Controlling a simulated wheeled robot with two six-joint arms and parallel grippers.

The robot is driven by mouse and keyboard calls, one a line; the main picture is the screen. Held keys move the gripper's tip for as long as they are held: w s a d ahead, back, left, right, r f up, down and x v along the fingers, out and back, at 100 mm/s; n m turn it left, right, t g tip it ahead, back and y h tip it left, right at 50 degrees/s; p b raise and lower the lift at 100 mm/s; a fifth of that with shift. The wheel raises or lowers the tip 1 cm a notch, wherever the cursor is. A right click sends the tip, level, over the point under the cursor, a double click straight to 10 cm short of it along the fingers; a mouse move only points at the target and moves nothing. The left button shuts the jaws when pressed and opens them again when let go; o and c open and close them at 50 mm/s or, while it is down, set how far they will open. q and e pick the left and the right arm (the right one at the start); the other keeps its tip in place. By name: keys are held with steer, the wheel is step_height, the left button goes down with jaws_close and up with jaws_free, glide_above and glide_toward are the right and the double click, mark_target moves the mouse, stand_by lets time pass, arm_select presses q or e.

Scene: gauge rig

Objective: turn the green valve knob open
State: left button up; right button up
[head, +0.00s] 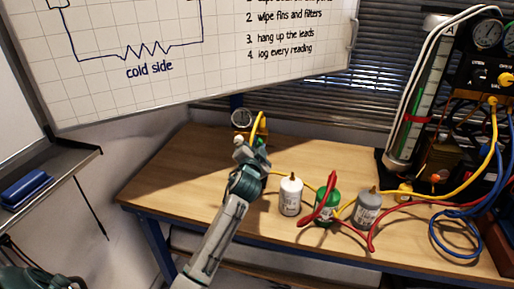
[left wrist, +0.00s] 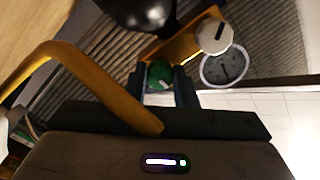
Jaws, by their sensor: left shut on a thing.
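The green valve knob (left wrist: 160,75) sits between the fingers of my left gripper (left wrist: 162,87) in the left wrist view, and the gripper is shut on it. A pale mark shows on the knob's face. The knob is on a brass-coloured valve body beside a white knob (left wrist: 214,36) and a round gauge (left wrist: 222,67). In the head view my left gripper (head: 246,150) reaches the gauge (head: 242,118) at the back of the workbench, and it hides the green knob there. My right gripper is not in view.
The wooden workbench (head: 175,165) is clear left of my arm. Right of it stand a white bottle (head: 290,195), a green bottle (head: 327,206) and a grey bottle (head: 367,208), with red and yellow hoses among them. A yellow hose (left wrist: 95,80) crosses close to my left wrist.

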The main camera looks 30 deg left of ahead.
arm_select(q)
steer(key=shift+f, duration=0.1)
steer(key=o, duration=1)
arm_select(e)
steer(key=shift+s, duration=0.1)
arm_select(q)
steer(key=b+v, duration=0.1)
steer(key=v, duration=1)
steer(key=shift+b, duration=0.4)
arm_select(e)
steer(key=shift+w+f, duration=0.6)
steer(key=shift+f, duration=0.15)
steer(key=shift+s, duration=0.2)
